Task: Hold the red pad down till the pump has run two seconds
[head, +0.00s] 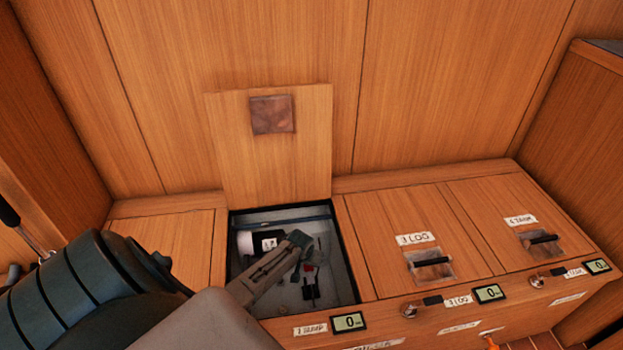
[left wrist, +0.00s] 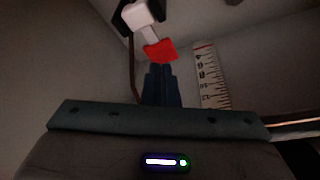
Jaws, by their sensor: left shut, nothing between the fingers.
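The red pad (left wrist: 160,50) sits at the end of a white arm (left wrist: 149,33) in the left wrist view. In the head view it is a small red patch (head: 308,267) inside the open bin (head: 341,262). My left gripper (left wrist: 160,70) is shut and empty, its dark fingertips at the pad's lower edge in the left wrist view. I cannot tell whether they touch or press it. A white cylinder with a dark label (head: 266,241), possibly the pump, lies at the back left of the bin, partly hidden by my arm. My right gripper is not in view.
The bin's wooden lid (head: 270,165) stands open against the back wall. A ruled strip (left wrist: 211,76) is on the bin wall. A display (head: 348,321) at the front appears to read 0. Closed lids with handles (head: 432,262) lie to the right. The bin's rim leaves little room.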

